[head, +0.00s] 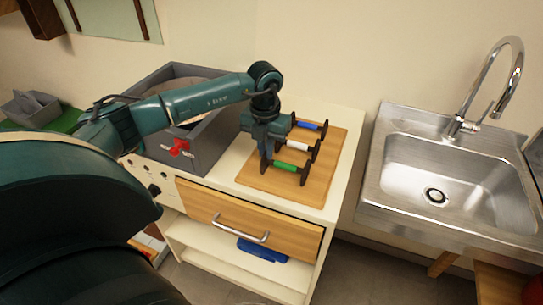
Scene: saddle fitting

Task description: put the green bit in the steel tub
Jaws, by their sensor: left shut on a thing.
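The green bit (291,168) is a short green bar with dark end pieces. It is the nearest of three bits at the wooden board (325,185) on the cabinet top. My left gripper (266,152) points down at its left end and is shut on it there; the fingertips blend with the dark end piece, so the contact is hard to see. I cannot tell whether the bit is clear of the board. The steel tub (403,174) is the sink basin at the right, empty, with a drain at the bottom. My right gripper is not in view.
A white bit (298,146) and a blue bit (309,125) stand close behind the green one. A grey box (212,143) with a red clip (179,147) stands at the left. A tall tap (518,75) curves over the sink. A gap separates cabinet and sink.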

